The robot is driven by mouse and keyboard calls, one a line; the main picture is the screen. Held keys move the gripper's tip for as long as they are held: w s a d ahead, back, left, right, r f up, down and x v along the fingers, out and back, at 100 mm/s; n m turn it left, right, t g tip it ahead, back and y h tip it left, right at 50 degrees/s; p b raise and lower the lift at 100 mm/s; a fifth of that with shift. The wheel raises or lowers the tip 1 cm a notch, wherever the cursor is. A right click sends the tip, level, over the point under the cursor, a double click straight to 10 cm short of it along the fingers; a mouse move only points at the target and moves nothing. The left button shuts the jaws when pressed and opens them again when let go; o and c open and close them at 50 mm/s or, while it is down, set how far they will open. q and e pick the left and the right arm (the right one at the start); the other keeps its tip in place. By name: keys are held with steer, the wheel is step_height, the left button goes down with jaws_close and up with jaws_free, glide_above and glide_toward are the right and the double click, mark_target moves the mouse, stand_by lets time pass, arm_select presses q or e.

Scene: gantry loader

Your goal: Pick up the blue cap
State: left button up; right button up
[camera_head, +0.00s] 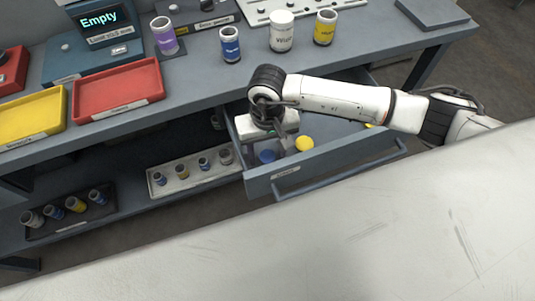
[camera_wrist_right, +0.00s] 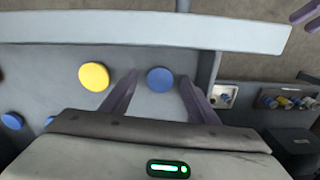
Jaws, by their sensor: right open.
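A round blue cap (camera_head: 267,156) lies in the open drawer (camera_head: 322,162), near its left wall. It also shows in the right wrist view (camera_wrist_right: 160,79), between the two finger tips of my right gripper (camera_wrist_right: 158,86). My right gripper (camera_head: 281,146) is open, pointing down into the drawer above the cap. I cannot tell how high it is above the cap. Two finger-like purple-grey shapes at the top right corner of the right wrist view may be my left gripper (camera_wrist_right: 306,16), mostly cut off.
A yellow cap (camera_head: 304,143) lies beside the blue cap. More blue caps (camera_wrist_right: 12,121) lie farther off in the drawer. The drawer's front panel and left wall stand close to my gripper. Jars, a red tray (camera_head: 117,91) and a yellow tray (camera_head: 32,117) stand on the bench.

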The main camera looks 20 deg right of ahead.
steer(key=c, duration=1.1)
step_height(320, 180, up, 10)
steer(key=shift+b, duration=0.5)
steer(key=shift+r, duration=0.15)
step_height(320, 180, up, 4)
steer(key=p, duration=0.2)
glide_above(267, 156)
steer(key=shift+r, duration=0.1)
steer(key=shift+d, duration=0.1)
